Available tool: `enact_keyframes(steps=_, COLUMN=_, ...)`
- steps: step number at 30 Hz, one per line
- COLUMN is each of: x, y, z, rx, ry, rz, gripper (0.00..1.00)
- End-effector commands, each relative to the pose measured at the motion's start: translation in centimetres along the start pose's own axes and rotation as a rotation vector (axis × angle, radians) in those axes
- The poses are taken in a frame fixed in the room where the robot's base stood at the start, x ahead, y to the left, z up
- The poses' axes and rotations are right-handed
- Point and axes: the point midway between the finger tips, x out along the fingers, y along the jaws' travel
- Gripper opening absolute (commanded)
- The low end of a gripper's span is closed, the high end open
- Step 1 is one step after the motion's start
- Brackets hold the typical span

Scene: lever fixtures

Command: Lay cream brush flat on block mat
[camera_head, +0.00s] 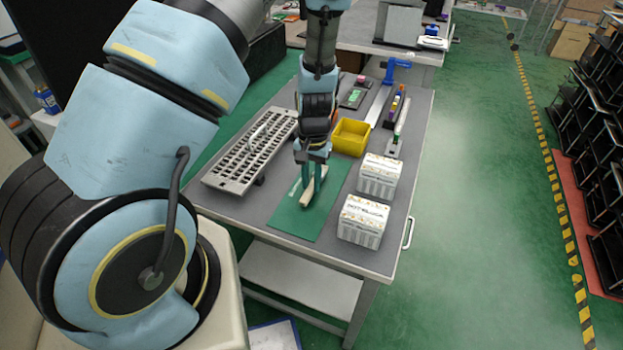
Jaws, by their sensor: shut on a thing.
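The cream brush (307,196) is a short pale bar held slanting between the fingertips of my gripper (314,183). My gripper points down over the green mat (288,223), which lies flat on the grey table. My gripper is shut on the brush. The brush's lower end points toward the near side, over the mat. The fingers hide part of the brush, and I cannot tell whether it touches the mat.
Two white printed boxes, a near one (362,221) and a farther one (379,176), stand right of the mat. A yellow bin (351,137) is behind. A slotted metal rack (250,153) stands left. A blue-handled lever fixture (389,72) is at the back. The mat's near part is clear.

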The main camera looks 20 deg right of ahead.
Motion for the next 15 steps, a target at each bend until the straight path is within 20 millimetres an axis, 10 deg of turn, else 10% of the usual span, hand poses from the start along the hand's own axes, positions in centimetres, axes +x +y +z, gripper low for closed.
enact_keyframes(steps=13, x=1.11, y=0.02, z=-0.12, rx=0.0, ry=0.001, rz=0.0, gripper=0.0)
enact_keyframes(steps=14, x=1.11, y=0.02, z=-0.12, rx=0.0, ry=0.001, rz=0.0, gripper=0.26)
enact_keyframes(steps=15, x=1.11, y=0.02, z=-0.11, rx=0.0, ry=0.001, rz=0.0, gripper=0.3)
